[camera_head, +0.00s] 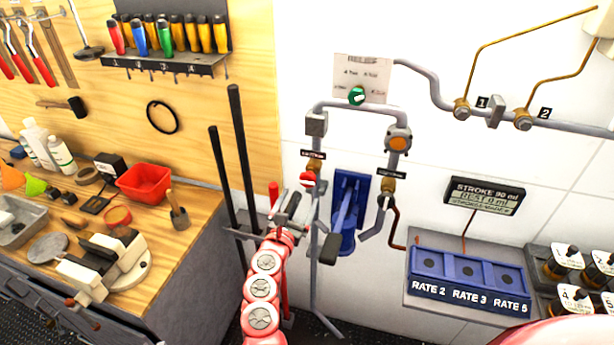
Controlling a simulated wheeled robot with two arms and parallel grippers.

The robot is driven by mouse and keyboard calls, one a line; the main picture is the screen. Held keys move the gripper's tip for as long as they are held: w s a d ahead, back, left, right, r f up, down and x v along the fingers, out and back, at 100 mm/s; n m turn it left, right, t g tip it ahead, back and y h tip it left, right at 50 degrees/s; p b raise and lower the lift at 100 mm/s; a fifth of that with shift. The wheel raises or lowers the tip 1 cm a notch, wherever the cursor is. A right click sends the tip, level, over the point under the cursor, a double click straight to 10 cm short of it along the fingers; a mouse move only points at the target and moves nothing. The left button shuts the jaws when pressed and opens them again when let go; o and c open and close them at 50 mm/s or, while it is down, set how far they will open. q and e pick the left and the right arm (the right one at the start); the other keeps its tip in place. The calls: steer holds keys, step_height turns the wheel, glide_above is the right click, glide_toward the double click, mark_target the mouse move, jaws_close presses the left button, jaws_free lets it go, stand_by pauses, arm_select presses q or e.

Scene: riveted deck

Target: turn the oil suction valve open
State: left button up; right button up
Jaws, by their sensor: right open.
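A brass valve (314,166) with a red and white handle (307,180) sits on the left vertical pipe of the pump rig, under a small dark label that appears to read suction. My right gripper (287,203) is open and empty, just left of and below this handle. A small gap seems to lie between them, but contact is hard to judge. A second brass valve (388,185) with a dark handle (384,199) is on the right pipe. My left gripper is not in view.
A blue pump body with a lever (346,212) stands between the pipes. Two black upright bars (238,135) rise behind my right arm. A green knob (357,96) is above. A workbench (190,245) is at left; a blue tray (468,272) is at right.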

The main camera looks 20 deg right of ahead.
mark_target(306, 184)
steer(key=x, duration=0.2)
steer(key=p+x, duration=0.1)
steer(key=x, duration=0.1)
steer(key=p+x, duration=0.1)
steer(key=x, duration=0.1)
steer(key=shift+w+d+r, duration=0.15)
steer(key=shift+w+r, duration=0.15)
steer(key=shift+w, duration=0.1)
steer(key=shift+w+d+f+p, duration=0.2)
steer(key=shift+w+d+p, duration=0.2)
steer(key=shift+w, duration=0.05)
